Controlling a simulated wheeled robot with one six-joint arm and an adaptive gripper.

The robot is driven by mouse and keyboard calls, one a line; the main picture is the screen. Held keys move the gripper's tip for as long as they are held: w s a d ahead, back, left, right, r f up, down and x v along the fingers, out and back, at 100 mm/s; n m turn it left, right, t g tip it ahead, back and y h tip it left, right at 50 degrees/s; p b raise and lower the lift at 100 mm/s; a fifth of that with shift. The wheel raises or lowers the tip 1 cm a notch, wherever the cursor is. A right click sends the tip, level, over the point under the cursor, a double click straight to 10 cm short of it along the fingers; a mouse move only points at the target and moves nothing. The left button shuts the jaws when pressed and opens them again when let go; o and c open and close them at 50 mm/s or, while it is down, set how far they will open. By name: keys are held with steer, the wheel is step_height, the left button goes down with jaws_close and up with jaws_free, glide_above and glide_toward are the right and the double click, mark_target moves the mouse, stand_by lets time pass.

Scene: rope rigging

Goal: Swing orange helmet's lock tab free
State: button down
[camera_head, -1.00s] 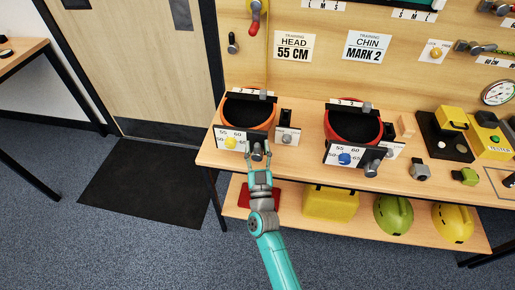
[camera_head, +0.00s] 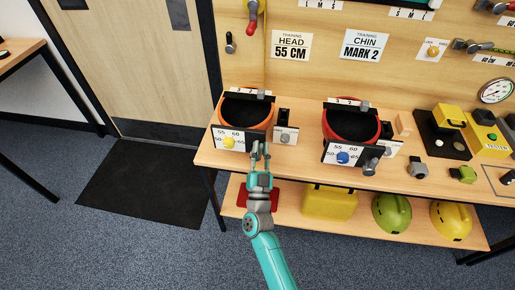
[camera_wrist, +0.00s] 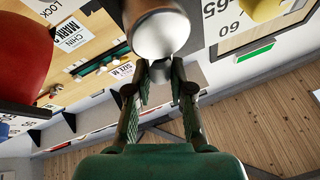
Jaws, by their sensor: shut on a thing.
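The orange helmet (camera_head: 226,121) sits at the left of the bench, with a white scale plate and yellow knob (camera_head: 229,142) on its front. My gripper (camera_head: 260,150) is at the right end of that plate, its fingers closed on the helmet's grey lock tab. Most of the tab is hidden by the fingers in the head view. In the wrist view my gripper (camera_wrist: 160,75) has its fingertips close together on a small grey part. A brown cylinder with a pale round end (camera_wrist: 160,34) fills the space just above the fingertips.
A grey block on a stand (camera_head: 285,137) is close right of the orange helmet. A red helmet (camera_head: 352,138) with a blue knob stands further right. Below, the shelf holds a yellow box (camera_head: 329,203) and green and yellow helmets. Open floor lies in front of the bench.

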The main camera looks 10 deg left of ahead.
steer(key=shift+d+f+m+g+h, duration=0.45)
steer(key=shift+m+h, duration=1.1)
steer(key=shift+m, duration=1.2)
steer(key=shift+d+f+m+g+h, duration=0.3)
steer(key=shift+d+f+m+h, duration=0.35)
steer(key=shift+m+h, duration=1.45)
steer(key=shift+d+f+m+g+h, duration=0.45)
steer(key=shift+m+h, duration=0.5)
steer(key=shift+m, duration=2.4)
steer(key=shift+d+f, duration=0.1)
steer(key=shift+f, duration=0.15)
steer(key=c, duration=1)
jaws_free()
steer(key=v, duration=1.2)
